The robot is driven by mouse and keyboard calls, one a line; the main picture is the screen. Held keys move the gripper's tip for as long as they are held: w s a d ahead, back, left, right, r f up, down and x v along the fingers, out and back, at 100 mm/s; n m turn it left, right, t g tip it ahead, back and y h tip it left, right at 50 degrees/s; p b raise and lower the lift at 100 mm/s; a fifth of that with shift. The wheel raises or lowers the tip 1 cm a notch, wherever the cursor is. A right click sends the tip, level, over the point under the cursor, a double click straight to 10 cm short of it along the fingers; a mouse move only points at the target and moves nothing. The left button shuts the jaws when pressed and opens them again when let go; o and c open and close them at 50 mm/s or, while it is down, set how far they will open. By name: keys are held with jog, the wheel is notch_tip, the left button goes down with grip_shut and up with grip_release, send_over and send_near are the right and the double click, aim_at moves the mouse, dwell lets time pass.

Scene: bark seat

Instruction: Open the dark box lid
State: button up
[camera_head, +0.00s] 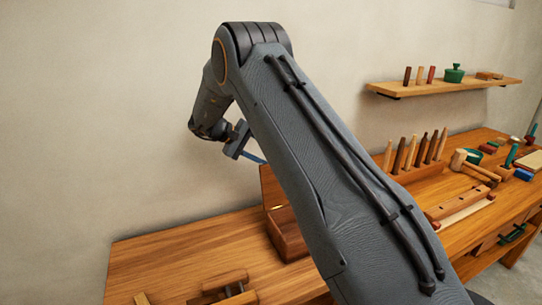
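A brown wooden box (287,238) sits on the workbench, partly hidden behind my arm. Its lid (271,188) appears to stand raised at the back of the box, and part of the inside shows below it. My gripper (252,157) is in the air above and to the left of the box, near the raised lid's upper left in the picture. It shows small, with a blue strip at its end. Whether its fingers are apart or touch the lid cannot be told.
The workbench (180,255) has bare room left of the box. Wooden clamp-like pieces (228,287) lie at its front. A tool rack (422,170), a mallet (472,165) and a wooden plane-like block (458,203) stand to the right. A wall shelf (445,87) holds small items.

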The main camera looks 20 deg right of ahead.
jog(key=shift+v, duration=1.2)
jog(key=shift+p, duration=0.55)
jog(key=shift+w, duration=0.1)
jog(key=w+d+r+t+y+b, duration=0.2)
jog(key=w+r+t, duration=0.5)
jog(key=r+t, duration=0.15)
jog(key=s+a+f+y+b, duration=0.1)
jog(key=s+a+f+y, duration=0.25)
jog(key=s, duration=0.35)
jog(key=s+a+f+g+y, duration=0.1)
jog(key=s+a+f+y, duration=0.2)
jog(key=s, duration=0.4)
jog(key=s+a+f+y+b, duration=0.1)
jog(key=s+a+f+y, duration=0.2)
jog(key=s, duration=0.4)
jog(key=s+f+g, duration=0.3)
jog(key=s, duration=0.8)
jog(key=s+d+f+m+g, duration=0.1)
jog(key=s+f+g, duration=0.1)
jog(key=s, duration=0.9)
jog(key=shift+s+d+f+m+g+h, duration=0.3)
jog(key=shift+s+f+g+h, duration=0.1)
jog(key=shift+g, duration=0.15)
